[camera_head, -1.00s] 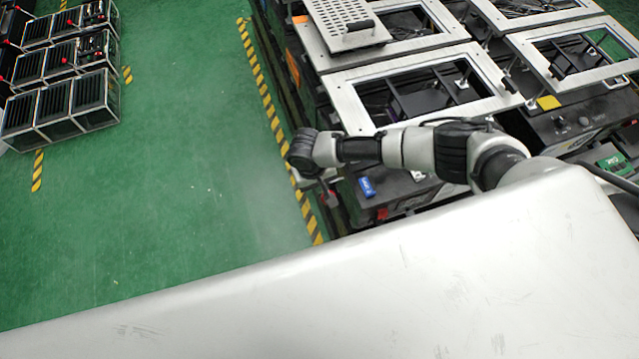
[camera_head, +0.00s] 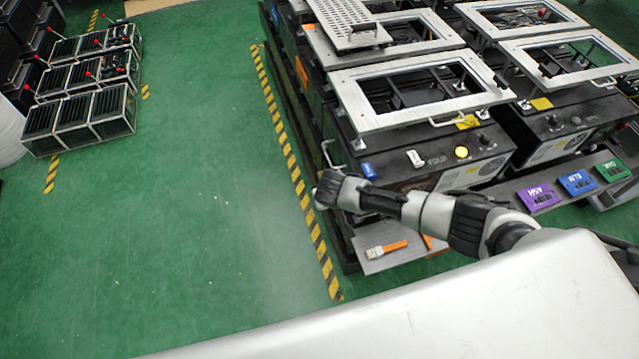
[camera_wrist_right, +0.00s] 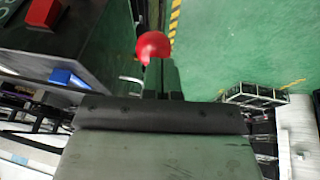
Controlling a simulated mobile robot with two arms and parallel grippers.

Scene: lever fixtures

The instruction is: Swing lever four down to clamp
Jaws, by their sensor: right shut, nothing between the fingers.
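A red ball knob (camera_wrist_right: 152,46) shows in the right wrist view, right at the tips of my right gripper (camera_wrist_right: 160,68). The gripper's fingers are shut with nothing between them. I cannot tell whether they touch the knob. The lever's shaft and base are hidden, and no number shows on it. In the head view my right arm reaches in from the right, and its wrist end is beside the dark fixture's near left corner; the fingers are hidden there. My left gripper is not in view.
Dark machine units with pale frames (camera_head: 352,106) fill the upper right. Purple (camera_head: 539,196), blue (camera_head: 577,182) and green (camera_head: 613,170) blocks sit on a shelf. A grey plate (camera_head: 372,262) holds an orange-and-white item. Racks (camera_head: 75,122) with red-knobbed levers stand left. Green floor between is clear.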

